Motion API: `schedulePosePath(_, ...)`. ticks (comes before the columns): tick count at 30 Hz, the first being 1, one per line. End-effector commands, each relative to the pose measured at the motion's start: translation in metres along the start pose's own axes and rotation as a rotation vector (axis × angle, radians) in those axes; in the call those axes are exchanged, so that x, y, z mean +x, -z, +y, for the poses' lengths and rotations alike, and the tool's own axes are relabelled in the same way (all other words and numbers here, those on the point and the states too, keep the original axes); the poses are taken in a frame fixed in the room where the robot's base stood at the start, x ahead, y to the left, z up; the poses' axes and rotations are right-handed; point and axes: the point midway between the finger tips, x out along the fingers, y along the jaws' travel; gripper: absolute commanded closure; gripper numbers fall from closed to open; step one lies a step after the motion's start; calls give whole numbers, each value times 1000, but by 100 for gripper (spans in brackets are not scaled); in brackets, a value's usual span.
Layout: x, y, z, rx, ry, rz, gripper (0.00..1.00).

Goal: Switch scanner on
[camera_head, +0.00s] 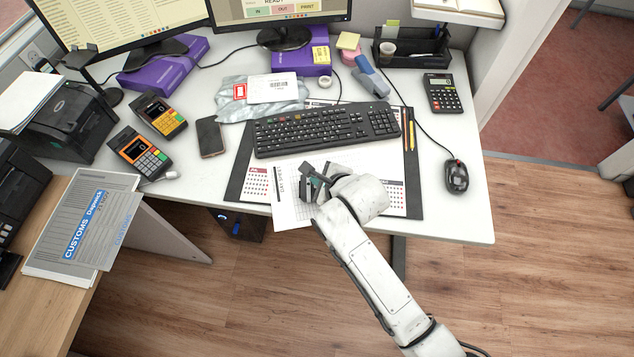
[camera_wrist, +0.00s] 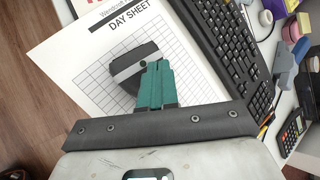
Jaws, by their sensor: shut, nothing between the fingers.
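A grey item at the right of the wrist view (camera_wrist: 285,65) may be the same device. I cannot make out a switch or its state. My gripper (camera_head: 308,181) is over the front of the desk mat, well apart from that device, with the keyboard between them. In the wrist view its teal fingers (camera_wrist: 155,68) are shut and empty above the day sheet (camera_wrist: 90,62). A dark object with a grey band (camera_wrist: 136,66) shows at the fingertips; I cannot tell whether they touch it.
Two card terminals (camera_head: 138,152) and a phone (camera_head: 210,137) are left of the keyboard. A mouse (camera_head: 456,175) and a calculator (camera_head: 441,93) are at the right. Pencils (camera_head: 410,130) lie on the mat's right edge. A black stand (camera_head: 110,97) is at the far left.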

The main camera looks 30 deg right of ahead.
Motion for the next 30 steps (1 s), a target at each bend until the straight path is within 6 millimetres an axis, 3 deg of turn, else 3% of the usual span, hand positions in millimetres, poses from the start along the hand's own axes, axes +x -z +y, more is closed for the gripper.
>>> schedulePosePath(30,6,4,4,0,0,0,100)
